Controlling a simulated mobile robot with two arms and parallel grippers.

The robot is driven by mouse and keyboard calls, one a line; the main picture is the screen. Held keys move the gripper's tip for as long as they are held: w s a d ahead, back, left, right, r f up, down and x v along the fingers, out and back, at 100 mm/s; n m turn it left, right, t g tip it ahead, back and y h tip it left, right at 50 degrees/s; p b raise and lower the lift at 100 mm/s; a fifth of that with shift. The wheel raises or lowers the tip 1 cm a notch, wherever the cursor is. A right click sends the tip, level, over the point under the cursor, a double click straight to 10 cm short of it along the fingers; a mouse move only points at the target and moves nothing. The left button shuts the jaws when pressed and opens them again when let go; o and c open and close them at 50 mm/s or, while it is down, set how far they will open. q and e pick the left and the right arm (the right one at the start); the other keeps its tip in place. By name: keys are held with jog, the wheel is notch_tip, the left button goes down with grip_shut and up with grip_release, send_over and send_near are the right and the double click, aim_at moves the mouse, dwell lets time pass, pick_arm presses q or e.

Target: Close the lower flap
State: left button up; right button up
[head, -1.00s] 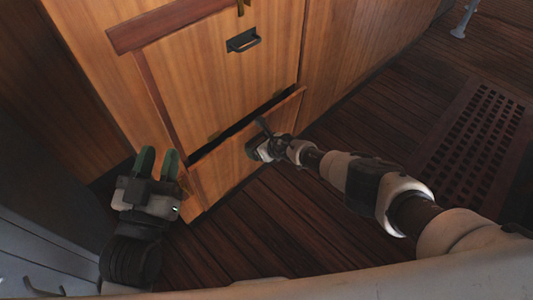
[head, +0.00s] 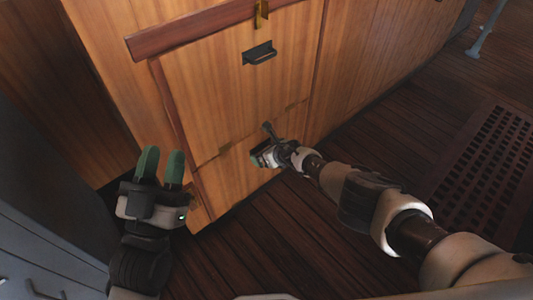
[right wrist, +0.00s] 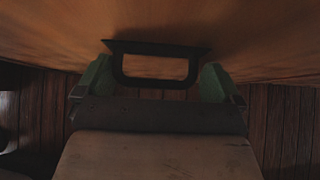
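The lower flap (head: 230,180) is a wooden panel low on the cabinet front. It lies about flush with the panel above, with only a thin seam along its top edge. My right gripper (head: 262,145) is at the flap's face near its right side. In the right wrist view, the right gripper (right wrist: 156,82) is open, its green fingers spread on either side of a dark handle (right wrist: 155,48). It is not clamped on the handle. My left gripper (head: 160,168) is open and empty, left of the flap in the picture.
The upper panel (head: 230,95) is shut and has a dark handle (head: 259,53). A brass latch (head: 262,12) sits above it. Grey drawers (head: 40,220) stand at the lower left. A dark floor grate (head: 485,165) lies at the right. Plank floor is clear before the cabinet.

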jog(key=shift+w+a+r, duration=0.15)
jog(key=shift+a+r, duration=0.05)
jog(key=shift+r, duration=0.15)
jog(key=shift+r+p, duration=0.15)
jog(key=shift+p, duration=0.15)
jog(key=shift+s+d+r+p, duration=0.35)
jog(key=shift+s+p, duration=0.25)
jog(key=shift+p, duration=0.4)
pick_arm(q)
notch_tip(320, 180, down, 12)
jog(key=s+a+g+y+p, duration=0.2)
jog(key=a+g+y, duration=0.15)
jog(key=g, duration=0.75)
jog(key=s+a+f+n+g+y+p, duration=0.1)
jog(key=s+a+f+g+y+p, duration=0.2)
jog(key=s+g+p, duration=0.45)
notch_tip(320, 180, down, 11)
jog(key=g, duration=0.1)
jog(key=shift+s+d+r+g, duration=0.15)
jog(key=shift+d+r+g, duration=0.1)
jog(key=shift+g, duration=0.1)
pick_arm(e)
jog(key=v, duration=0.9)
jog(key=shift+s+d+f, duration=0.15)
jog(key=shift+d+f, duration=0.1)
jog(key=shift+f, duration=0.05)
pick_arm(q)
jog(key=shift+h, duration=0.25)
